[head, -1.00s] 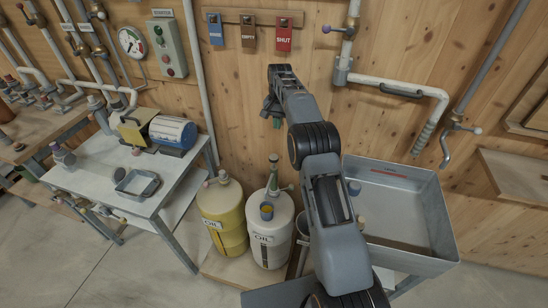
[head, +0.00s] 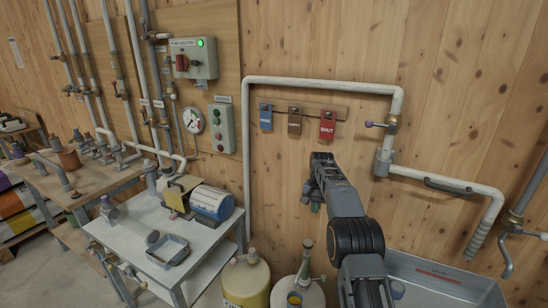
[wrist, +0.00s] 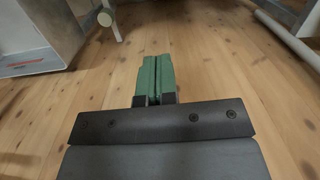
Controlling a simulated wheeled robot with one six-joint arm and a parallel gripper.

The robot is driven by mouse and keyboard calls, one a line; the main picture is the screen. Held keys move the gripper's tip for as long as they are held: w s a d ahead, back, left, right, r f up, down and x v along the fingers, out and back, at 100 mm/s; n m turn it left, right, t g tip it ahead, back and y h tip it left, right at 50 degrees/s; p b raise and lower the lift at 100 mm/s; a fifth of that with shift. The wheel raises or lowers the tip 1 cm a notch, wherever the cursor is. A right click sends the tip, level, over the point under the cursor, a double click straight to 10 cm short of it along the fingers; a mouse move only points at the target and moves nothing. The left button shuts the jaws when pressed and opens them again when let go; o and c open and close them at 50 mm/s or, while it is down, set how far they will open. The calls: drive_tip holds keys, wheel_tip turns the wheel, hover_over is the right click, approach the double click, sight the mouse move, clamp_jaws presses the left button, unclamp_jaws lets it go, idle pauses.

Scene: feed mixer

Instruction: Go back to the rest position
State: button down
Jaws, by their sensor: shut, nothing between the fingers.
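My gripper (wrist: 155,78) shows in the wrist view with its two green fingers pressed together, shut and empty. In the head view my gripper (head: 315,206) is small and partly hidden by my arm. It is in front of the wooden wall, below the hanging red SHUT tag (head: 328,123), and touches nothing that I can see. My arm is raised and bent at the lower right of the head view.
A metal tank marked LEVEL (head: 440,290) stands at lower right. The yellow oil drum (head: 246,281) and the white drum (head: 298,292) stand below my gripper. A grey table (head: 140,232) stands left. Pipes run along the wall; the wall around my gripper is clear.

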wheel_tip(320, 180, down, 4)
drive_tip(key=s+n, duration=0.1)
drive_tip(key=s, duration=0.1)
drive_tip(key=s+a+r+n+t, duration=0.1)
drive_tip(key=s+r, duration=0.2)
drive_tip(key=s, duration=0.8)
drive_tip(key=s+r+n+t, duration=0.1)
drive_tip(key=s+r, duration=0.3)
drive_tip(key=s, duration=0.7)
drive_tip(key=s+a+r+n+t, duration=0.1)
drive_tip(key=s+r, duration=0.3)
drive_tip(key=s, duration=0.8)
drive_tip(key=shift+a+n+t+h, duration=0.3)
drive_tip(key=shift+n+t, duration=0.3)
drive_tip(key=shift+t, duration=0.3)
drive_tip(key=shift+s+r, duration=0.15)
drive_tip(key=shift+s, duration=0.2)
